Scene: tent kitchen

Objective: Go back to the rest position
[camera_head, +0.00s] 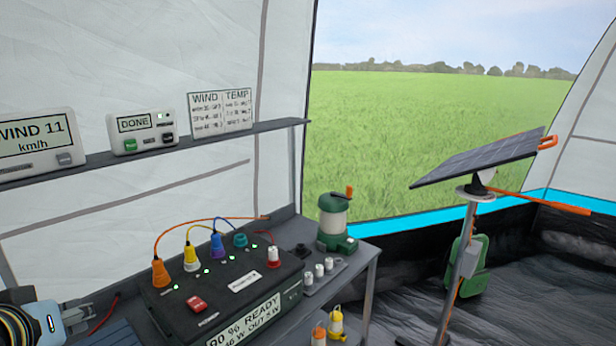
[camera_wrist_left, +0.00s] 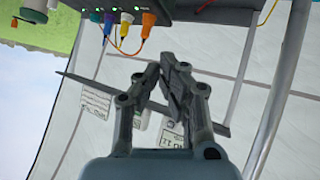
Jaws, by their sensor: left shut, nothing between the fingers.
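My left gripper (camera_head: 82,313) comes in at the lower left corner of the head view, beside the dark power station. Its fingers are shut with nothing between them. In the left wrist view my left gripper (camera_wrist_left: 160,72) shows with its fingertips together, and the shelf and tent wall lie beyond it. It touches nothing that I can see. My right gripper is in neither view.
The dark power station (camera_head: 225,290), with several coloured plugs, fills the table by my left gripper. A green lantern (camera_head: 336,218) stands behind it. A shelf (camera_head: 235,135) with displays runs above. A solar panel (camera_head: 480,160) on a stand is at right. Open floor lies between.

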